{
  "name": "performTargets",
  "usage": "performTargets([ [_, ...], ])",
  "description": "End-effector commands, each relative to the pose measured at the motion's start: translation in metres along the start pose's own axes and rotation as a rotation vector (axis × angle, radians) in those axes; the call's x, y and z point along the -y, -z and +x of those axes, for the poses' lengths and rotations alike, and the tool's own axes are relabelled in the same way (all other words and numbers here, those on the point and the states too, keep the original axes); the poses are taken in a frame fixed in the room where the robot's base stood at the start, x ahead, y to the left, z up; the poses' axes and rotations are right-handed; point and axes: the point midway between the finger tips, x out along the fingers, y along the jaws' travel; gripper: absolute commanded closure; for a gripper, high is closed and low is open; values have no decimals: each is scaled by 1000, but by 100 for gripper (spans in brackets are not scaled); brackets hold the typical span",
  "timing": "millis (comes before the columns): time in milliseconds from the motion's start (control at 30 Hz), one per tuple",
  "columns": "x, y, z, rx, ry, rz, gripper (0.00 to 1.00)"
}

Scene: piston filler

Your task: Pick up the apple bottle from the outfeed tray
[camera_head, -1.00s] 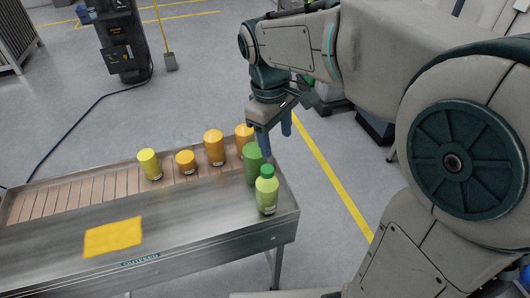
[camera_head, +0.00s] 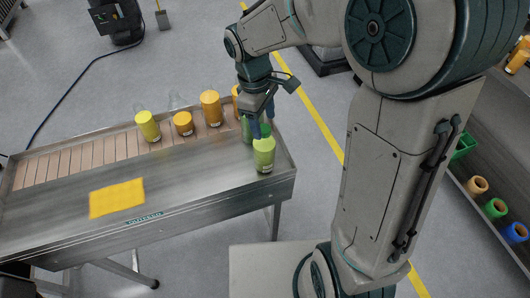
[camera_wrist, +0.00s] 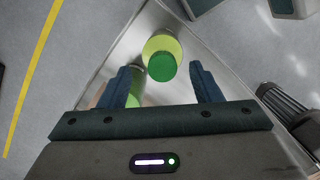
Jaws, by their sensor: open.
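The apple bottle, light green with a green cap, stands upright (camera_head: 264,156) near the right end of the outfeed tray (camera_head: 65,200). In the wrist view the bottle (camera_wrist: 160,45) shows just beyond and between my fingertips, its cap toward the camera. My gripper (camera_head: 263,118) is open and empty, pointing down just behind the bottle; its fingers also show in the wrist view (camera_wrist: 163,80). A darker green container (camera_head: 246,132) stands right behind the apple bottle, partly hidden by my fingers. It also shows beside the left finger in the wrist view (camera_wrist: 137,85).
A yellow bottle (camera_head: 148,127), a short orange jar (camera_head: 183,124) and a taller orange container (camera_head: 211,108) stand along the tray's back. Another orange one (camera_head: 236,96) is partly hidden by my gripper. A yellow patch (camera_head: 117,198) lies at the tray's front; the surface around it is clear.

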Motion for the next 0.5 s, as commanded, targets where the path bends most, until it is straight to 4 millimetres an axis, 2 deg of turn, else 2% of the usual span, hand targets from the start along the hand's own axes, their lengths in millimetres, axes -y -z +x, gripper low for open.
performTargets([
  [200, 3, 2, 31, 3, 2, -1, 42],
  [500, 3, 2, 37, 1, 0, 0, 42],
])
